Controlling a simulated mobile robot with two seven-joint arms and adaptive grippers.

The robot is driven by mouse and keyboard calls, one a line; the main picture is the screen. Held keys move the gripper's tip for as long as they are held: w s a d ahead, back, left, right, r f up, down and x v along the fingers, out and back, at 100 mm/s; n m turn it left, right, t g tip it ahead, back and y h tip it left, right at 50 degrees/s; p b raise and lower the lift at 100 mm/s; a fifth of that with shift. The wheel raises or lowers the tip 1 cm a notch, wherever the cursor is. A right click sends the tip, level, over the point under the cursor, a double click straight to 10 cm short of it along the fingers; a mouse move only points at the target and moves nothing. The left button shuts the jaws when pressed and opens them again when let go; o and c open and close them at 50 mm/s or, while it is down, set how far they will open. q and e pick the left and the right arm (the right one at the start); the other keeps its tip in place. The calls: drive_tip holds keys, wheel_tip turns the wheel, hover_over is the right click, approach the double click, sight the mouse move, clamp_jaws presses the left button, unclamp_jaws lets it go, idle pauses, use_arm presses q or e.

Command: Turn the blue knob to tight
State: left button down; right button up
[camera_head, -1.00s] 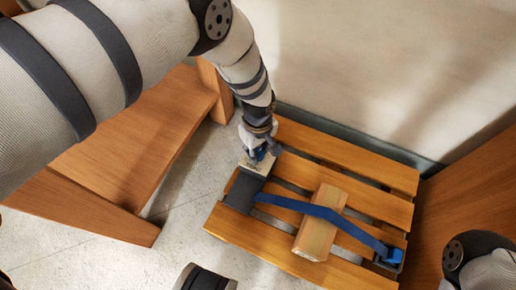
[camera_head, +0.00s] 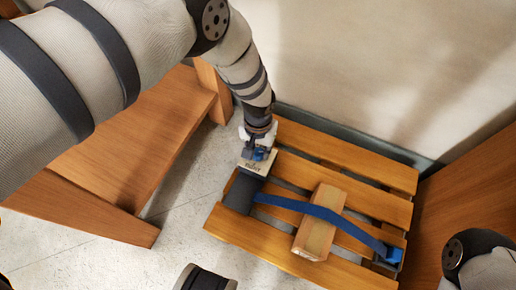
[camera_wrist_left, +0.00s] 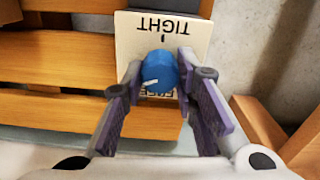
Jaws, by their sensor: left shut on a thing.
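The blue knob (camera_wrist_left: 160,72) sits on a pale plate (camera_wrist_left: 128,40) in the left wrist view. The word TIGHT shows upside down at the far end of the plate, beside a short dark mark. A second word is mostly hidden behind the knob. A white mark is on the knob's side, toward the second word. My left gripper (camera_wrist_left: 158,68) is shut on the knob, one finger on each side. In the head view the knob (camera_head: 259,154) and plate (camera_head: 252,166) are at the slatted bench's left end, below my left gripper (camera_head: 258,146).
A blue strap (camera_head: 305,208) runs from a dark block (camera_head: 241,194) over a wooden block (camera_head: 320,222) to a blue fitting (camera_head: 393,256) on the slatted bench (camera_head: 345,153). A wooden seat (camera_head: 130,150) stands left. A wall rises behind.

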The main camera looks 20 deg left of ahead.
use_arm(q)
drive_tip(key=m, duration=0.7)
drive_tip(key=shift+d, duration=0.1)
drive_tip(key=m, duration=0.4)
drive_tip(key=shift+s+b, duration=0.1)
drive_tip(key=shift+b, duration=0.2)
drive_tip(key=m, duration=0.3)
drive_tip(key=shift+m, duration=0.3)
drive_tip(key=m+b, duration=0.1)
drive_tip(key=m, duration=0.3)
drive_tip(key=shift+s, duration=0.1)
drive_tip(key=shift+m, duration=1.9)
drive_tip(key=c, duration=1.3)
unclamp_jaws()
